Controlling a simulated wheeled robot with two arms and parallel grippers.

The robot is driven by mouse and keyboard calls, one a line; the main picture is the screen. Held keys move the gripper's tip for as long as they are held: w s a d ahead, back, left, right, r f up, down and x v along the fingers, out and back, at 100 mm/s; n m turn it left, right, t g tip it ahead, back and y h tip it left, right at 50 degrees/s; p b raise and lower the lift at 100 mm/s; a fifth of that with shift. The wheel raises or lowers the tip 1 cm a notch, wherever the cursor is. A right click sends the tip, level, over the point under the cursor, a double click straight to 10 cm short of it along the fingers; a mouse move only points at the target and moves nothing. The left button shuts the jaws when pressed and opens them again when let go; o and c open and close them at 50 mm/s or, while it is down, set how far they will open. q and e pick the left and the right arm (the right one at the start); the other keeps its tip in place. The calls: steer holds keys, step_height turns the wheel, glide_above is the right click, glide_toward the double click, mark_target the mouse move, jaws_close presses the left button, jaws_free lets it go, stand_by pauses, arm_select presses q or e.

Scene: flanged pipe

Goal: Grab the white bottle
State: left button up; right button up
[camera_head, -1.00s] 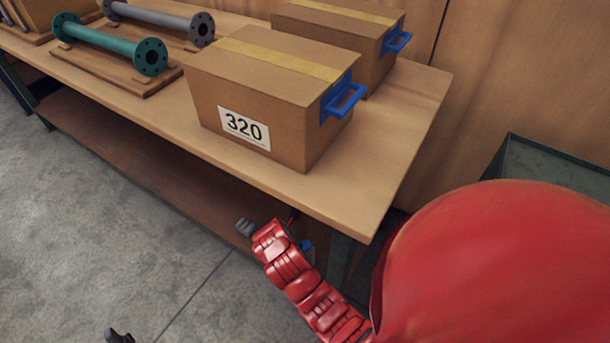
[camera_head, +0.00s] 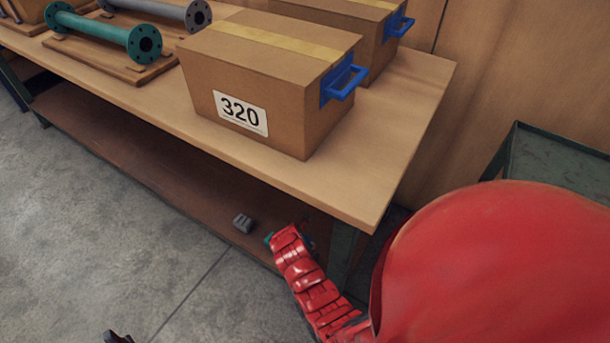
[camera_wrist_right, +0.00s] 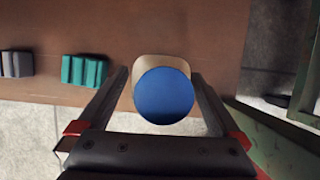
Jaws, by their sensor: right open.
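The white bottle (camera_wrist_right: 160,67) shows in the right wrist view from above, with a cream-white body mostly hidden under its round blue cap (camera_wrist_right: 164,96). My right gripper (camera_wrist_right: 161,75) is open, with one finger on each side of the bottle. I see gaps between the fingers and the cap. In the head view my red right arm reaches down to the lower shelf under the table, and it hides the bottle and most of the gripper. A dark tip at the bottom edge, likely my left gripper (camera_head: 117,337), is mostly out of frame.
Teal blocks (camera_wrist_right: 84,71) and grey blocks (camera_wrist_right: 16,64) lie on the brown lower shelf (camera_head: 130,160), left of the bottle. A green table leg (camera_head: 343,250) stands close on the right. Box 320 (camera_head: 255,80) and flanged pipes (camera_head: 100,32) are on the tabletop above.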

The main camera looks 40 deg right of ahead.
steer(key=shift+d+f, duration=0.1)
steer(key=shift+f, duration=0.05)
jaws_close()
stand_by(0.4)
